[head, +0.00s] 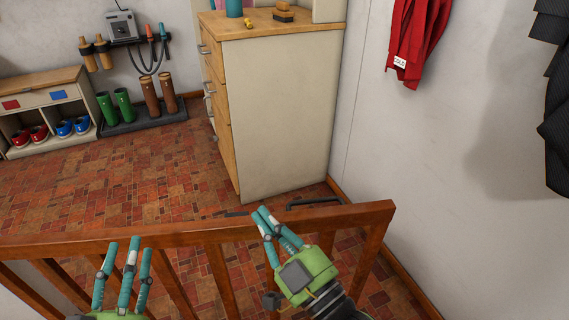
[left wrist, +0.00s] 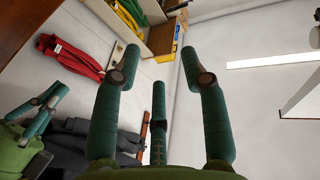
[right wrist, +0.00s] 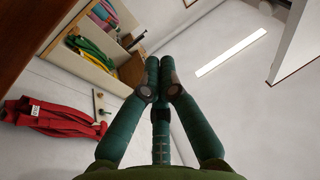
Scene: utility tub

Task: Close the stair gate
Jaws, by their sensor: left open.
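The brown wooden stair gate (head: 170,235) spans the bottom of the head view, with its top rail running from the left edge to an end post (head: 370,262) near the right wall. Whether it is latched cannot be told. My right gripper (head: 262,213) is at the rail, left of that post, with its fingers reaching over it. Its fingertips are together in the right wrist view (right wrist: 160,68), with nothing visible between them. My left gripper (head: 128,245) is open and empty, its fingertips at the rail further left; its spread fingers show in the left wrist view (left wrist: 160,65).
A cream drawer cabinet (head: 280,120) stands beyond the gate. A shoe bench (head: 45,95) and boots (head: 150,97) are at the back left. A red garment (head: 415,40) hangs on the right wall. The tiled floor (head: 130,185) beyond the gate is clear at left.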

